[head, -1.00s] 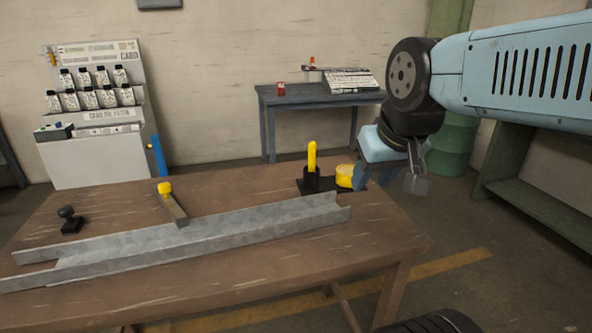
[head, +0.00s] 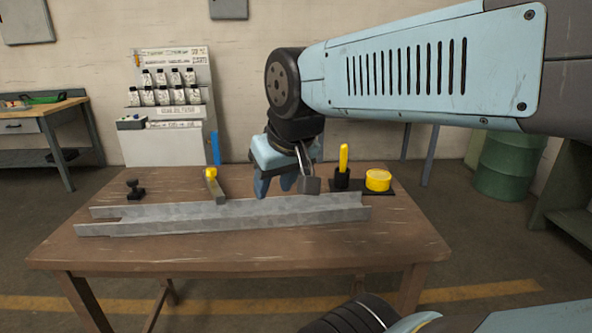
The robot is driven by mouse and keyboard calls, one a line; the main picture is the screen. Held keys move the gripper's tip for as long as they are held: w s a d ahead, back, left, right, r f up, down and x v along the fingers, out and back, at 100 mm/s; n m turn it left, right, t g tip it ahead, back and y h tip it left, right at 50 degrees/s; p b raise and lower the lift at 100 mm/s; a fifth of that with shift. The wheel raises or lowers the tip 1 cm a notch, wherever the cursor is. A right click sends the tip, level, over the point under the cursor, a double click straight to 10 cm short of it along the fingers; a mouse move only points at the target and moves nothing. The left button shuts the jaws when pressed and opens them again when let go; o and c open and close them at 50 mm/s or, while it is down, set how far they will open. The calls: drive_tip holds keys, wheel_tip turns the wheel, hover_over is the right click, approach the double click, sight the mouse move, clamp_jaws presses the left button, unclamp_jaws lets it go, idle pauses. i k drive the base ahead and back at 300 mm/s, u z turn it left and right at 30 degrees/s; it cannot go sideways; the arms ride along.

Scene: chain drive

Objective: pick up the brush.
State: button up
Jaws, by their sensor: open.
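A yellow handle (head: 343,158) stands upright in a black cup-like holder (head: 342,178) at the right rear of the table; this looks like the brush, with its lower end hidden in the holder. A round yellow tin (head: 378,179) sits beside it on the same black base. My gripper (head: 274,188) points down above the table, left of the holder and apart from it.
The long grey channel (head: 180,218) lies across the wooden table (head: 240,248). A grey bar with a yellow knob (head: 214,188) touches or nears its back edge. A small black knobbed object (head: 135,190) stands at left. The table's front strip is clear.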

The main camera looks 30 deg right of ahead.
sight(343, 153)
drive_tip(key=u, duration=1.25)
drive_tip(key=k, duration=1.4)
drive_tip(key=z, duration=1.85)
drive_tip(key=i, duration=1)
